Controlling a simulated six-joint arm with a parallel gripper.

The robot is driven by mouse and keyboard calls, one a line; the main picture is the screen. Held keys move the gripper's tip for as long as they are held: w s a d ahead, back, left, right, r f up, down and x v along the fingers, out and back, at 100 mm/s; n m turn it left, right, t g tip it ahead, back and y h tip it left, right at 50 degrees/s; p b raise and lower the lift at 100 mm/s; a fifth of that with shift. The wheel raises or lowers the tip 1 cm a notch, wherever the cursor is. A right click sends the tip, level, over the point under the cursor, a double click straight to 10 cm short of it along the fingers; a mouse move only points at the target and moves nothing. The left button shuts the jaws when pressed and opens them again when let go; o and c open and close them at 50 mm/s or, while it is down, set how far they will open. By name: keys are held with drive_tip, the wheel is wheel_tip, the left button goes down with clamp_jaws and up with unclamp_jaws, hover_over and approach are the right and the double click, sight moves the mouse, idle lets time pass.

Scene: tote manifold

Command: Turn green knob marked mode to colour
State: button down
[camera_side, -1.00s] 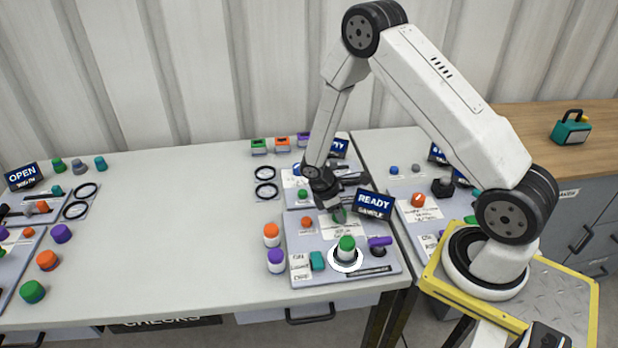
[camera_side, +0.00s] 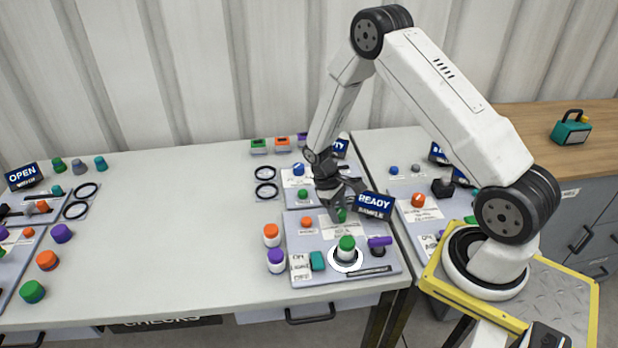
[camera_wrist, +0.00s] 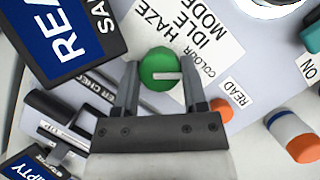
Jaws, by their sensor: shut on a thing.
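The green mode knob (camera_wrist: 159,68) sits between the two fingers of my gripper (camera_wrist: 158,82) in the wrist view. The gripper is shut on it, one finger on each side. A white pointer line on the knob's top runs to the right, toward the side where the COLOUR print is. The printed label (camera_wrist: 208,38) beside it reads MODE, IDLE, HAZE and COLOUR. In the side view the knob (camera_side: 341,215) shows below my gripper (camera_side: 343,207), partly hidden by the fingers.
A READY SAMPLE sign (camera_side: 375,204) stands close to the right of my gripper. A larger green-topped knob (camera_side: 346,245) in a white ring, a purple handle (camera_side: 380,241) and an orange button (camera_side: 306,222) are on the same panel (camera_side: 300,238). Open table lies left.

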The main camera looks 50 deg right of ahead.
drive_tip(key=shift+m, duration=0.4)
drive_tip(key=shift+c, duration=0.7)
unclamp_jaws()
drive_tip(key=v, duration=0.8)
